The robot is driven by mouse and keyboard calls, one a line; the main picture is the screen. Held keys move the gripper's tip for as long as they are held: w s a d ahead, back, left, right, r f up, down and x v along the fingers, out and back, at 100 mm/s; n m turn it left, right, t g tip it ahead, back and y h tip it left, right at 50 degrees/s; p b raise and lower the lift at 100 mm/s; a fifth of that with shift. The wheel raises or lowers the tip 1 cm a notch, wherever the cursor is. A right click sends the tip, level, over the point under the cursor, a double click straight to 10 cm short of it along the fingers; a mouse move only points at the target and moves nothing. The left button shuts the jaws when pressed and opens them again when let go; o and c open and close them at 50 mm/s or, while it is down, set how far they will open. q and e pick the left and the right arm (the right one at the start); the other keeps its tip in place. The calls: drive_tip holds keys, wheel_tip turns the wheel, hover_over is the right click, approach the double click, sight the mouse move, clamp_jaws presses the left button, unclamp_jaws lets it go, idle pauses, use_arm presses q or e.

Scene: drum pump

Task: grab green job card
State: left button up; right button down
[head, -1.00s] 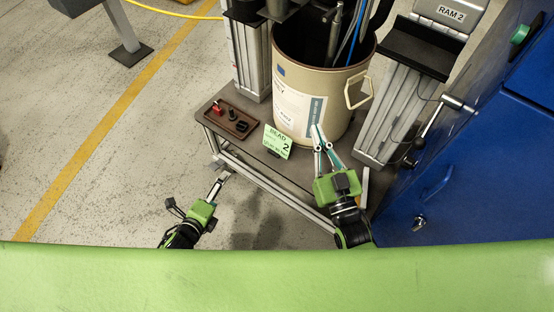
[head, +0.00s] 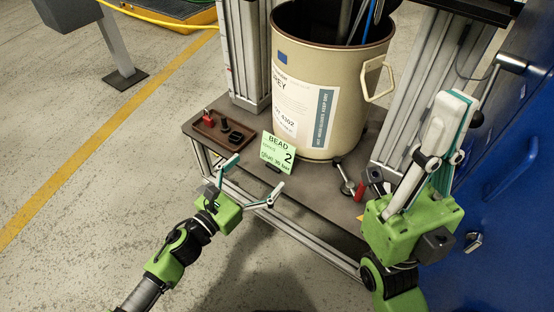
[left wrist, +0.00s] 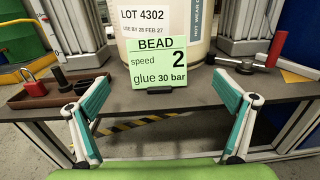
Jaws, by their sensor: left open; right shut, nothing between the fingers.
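The green job card (head: 278,152) stands upright in a small dark holder at the front of the grey shelf, before the beige drum. It reads BEAD, speed 2, glue 30 bar. In the left wrist view the card (left wrist: 158,56) is ahead, centred between and beyond the fingers. My left gripper (head: 252,180) is open and empty, just in front of and below the card, apart from it. Its fingers also show in the left wrist view (left wrist: 161,108). My right gripper (head: 455,108) is shut and empty, raised to the right of the drum.
The beige drum (head: 345,100) stands behind the card. A brown tray (head: 206,132) with a red padlock and dark parts lies left of it. A red-handled hammer (left wrist: 273,54) and metal tool lie to the right. A blue cabinet (head: 510,200) bounds the right side.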

sight(277, 151)
use_arm(q)
drive_tip(key=x, duration=0.4)
drive_tip(key=shift+w+f, duration=0.1)
drive_tip(key=shift+w, duration=0.05)
drive_tip(key=b+x, duration=0.2)
drive_tip(key=x, duration=0.2)
drive_tip(key=shift+w+a+f, duration=0.1)
drive_tip(key=shift+w+f, duration=0.1)
drive_tip(key=shift+w, duration=0.05)
drive_tip(key=shift+w+d+r, duration=0.1)
drive_tip(key=shift+w+d, duration=0.2)
drive_tip(key=shift+w, duration=0.05)
drive_tip(key=c, duration=1.2)
